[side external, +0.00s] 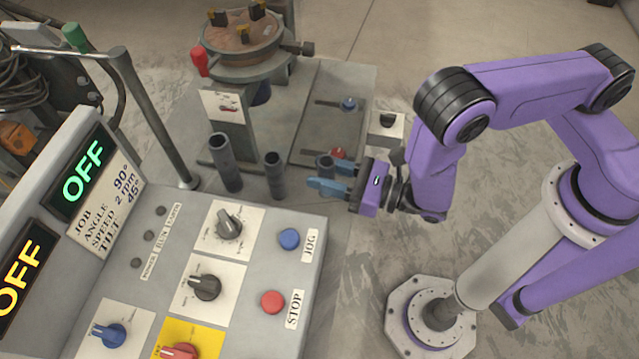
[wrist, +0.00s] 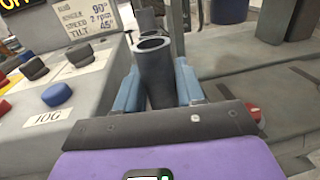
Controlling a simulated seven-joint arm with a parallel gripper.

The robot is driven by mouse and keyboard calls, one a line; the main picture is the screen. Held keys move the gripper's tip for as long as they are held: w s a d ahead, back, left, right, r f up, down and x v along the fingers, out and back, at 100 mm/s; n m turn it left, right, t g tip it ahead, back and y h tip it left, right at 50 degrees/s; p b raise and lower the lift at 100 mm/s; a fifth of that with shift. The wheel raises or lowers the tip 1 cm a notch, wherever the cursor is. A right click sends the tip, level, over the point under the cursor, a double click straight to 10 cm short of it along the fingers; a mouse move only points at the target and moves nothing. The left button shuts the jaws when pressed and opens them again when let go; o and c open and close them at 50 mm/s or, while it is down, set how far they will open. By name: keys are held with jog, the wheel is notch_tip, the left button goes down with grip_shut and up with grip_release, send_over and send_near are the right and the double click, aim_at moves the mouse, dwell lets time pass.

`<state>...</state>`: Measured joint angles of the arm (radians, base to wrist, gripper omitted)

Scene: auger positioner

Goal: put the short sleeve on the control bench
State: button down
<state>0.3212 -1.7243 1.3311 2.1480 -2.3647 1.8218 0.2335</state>
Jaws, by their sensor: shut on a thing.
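The short sleeve (side external: 325,162) is a dark grey hollow tube, upright between the blue fingers of my gripper (side external: 333,178). In the wrist view, my gripper (wrist: 160,92) is shut on the sleeve (wrist: 155,72), with one finger on each side and its open top facing up. The fingers hide part of the sleeve, and I cannot tell whether its bottom touches the surface below. The control bench (side external: 262,248) is at the left, with knobs, buttons and OFF displays. Its edge also shows in the wrist view (wrist: 95,70).
Two taller sleeves stand left of my gripper, a nearer one (side external: 274,176) and the tallest (side external: 226,163). The positioner's round table (side external: 242,35) is behind them. A metal post and rail (side external: 150,115) rise behind the bench. The bench has bare grey areas between its labelled panels.

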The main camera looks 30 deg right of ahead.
jog(key=shift+f, duration=1.95)
jog(key=shift+f, duration=0.15)
jog(key=c, duration=0.7)
grip_release()
